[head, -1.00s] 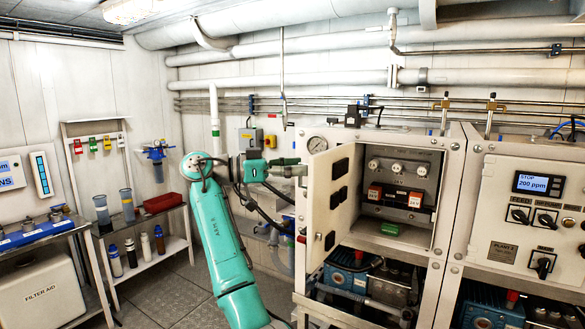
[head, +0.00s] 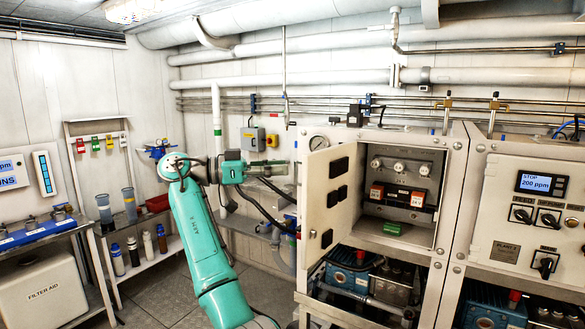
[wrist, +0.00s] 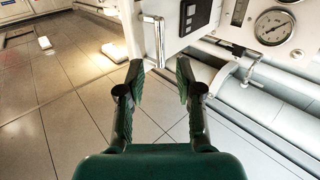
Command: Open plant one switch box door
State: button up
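The plant one switch box door (head: 322,200) is a white panel standing swung open on the left of its box (head: 405,190). Fuses, red-fronted parts and a green block show inside the box. In the wrist view, the door (wrist: 180,15) has a bright bar handle (wrist: 154,42) just beyond my fingertips. My gripper (wrist: 160,80) is open with nothing between its fingers. In the head view my gripper (head: 283,169) is left of the door, with a small gap between them.
A pressure gauge (head: 318,143) sits above the door. Pumps (head: 350,272) are below the box. The plant two panel (head: 530,215) is at the right. A shelf with bottles (head: 135,250) stands at the left, with open floor between.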

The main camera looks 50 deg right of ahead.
jog(key=v, duration=0.7)
jog(key=shift+a, duration=0.1)
